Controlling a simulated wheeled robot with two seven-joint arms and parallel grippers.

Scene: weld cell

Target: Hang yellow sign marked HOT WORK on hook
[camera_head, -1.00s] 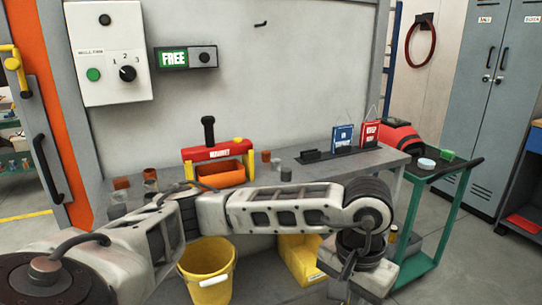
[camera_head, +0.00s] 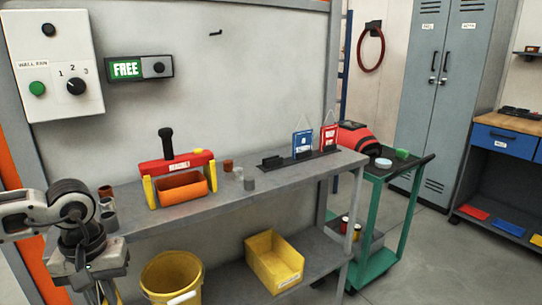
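A small dark hook (camera_head: 215,33) sticks out of the grey wall panel above the bench and is empty. A black rack (camera_head: 300,159) on the bench holds a blue sign (camera_head: 302,144) and a red sign (camera_head: 329,137), both upright with hanging cords. Their lettering is too small to read. My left gripper (camera_head: 97,291) points down at the lower left, in front of the bench and well away from the rack and hook. Its fingertips are cut off by the bottom edge. My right gripper is out of view.
The bench (camera_head: 220,205) carries a red-and-yellow tool holder (camera_head: 178,165) and small cups. A yellow bucket (camera_head: 172,277) and yellow bin (camera_head: 272,262) are below. A green trolley (camera_head: 402,215) stands right of the bench, before grey lockers (camera_head: 437,90). Floor at right is free.

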